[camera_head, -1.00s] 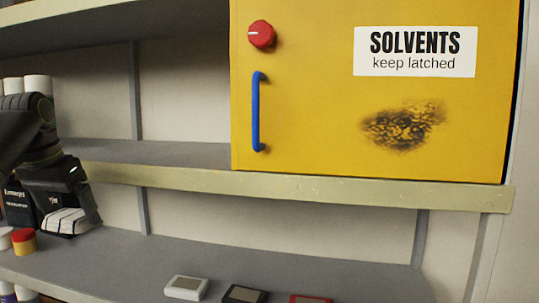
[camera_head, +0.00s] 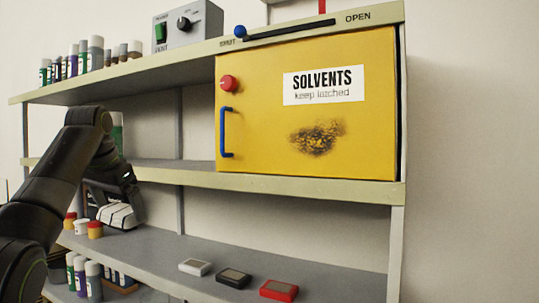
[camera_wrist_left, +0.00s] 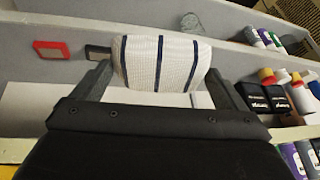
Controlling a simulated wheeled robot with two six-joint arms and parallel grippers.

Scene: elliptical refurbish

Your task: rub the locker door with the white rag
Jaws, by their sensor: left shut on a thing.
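The yellow locker door (camera_head: 260,100) is closed on the shelf unit, with a SOLVENTS label, a red knob (camera_head: 229,83) and a blue handle (camera_head: 224,133). A dark smudge (camera_head: 316,138) marks its lower right area. My left gripper (camera_head: 120,205) is left of the locker, low over the lower shelf. It is shut on the white rag (camera_head: 121,216), which has dark stripes. In the left wrist view the rag (camera_wrist_left: 150,65) sits between the two fingers (camera_wrist_left: 160,80). My right gripper is not in view.
White, dark and red boxes (camera_head: 279,290) lie on the lower shelf (camera_head: 330,275). Bottles and jars (camera_head: 94,229) stand at the left. A grey control box (camera_head: 188,24) and a slider (camera_head: 290,29) are above. The space before the door is clear.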

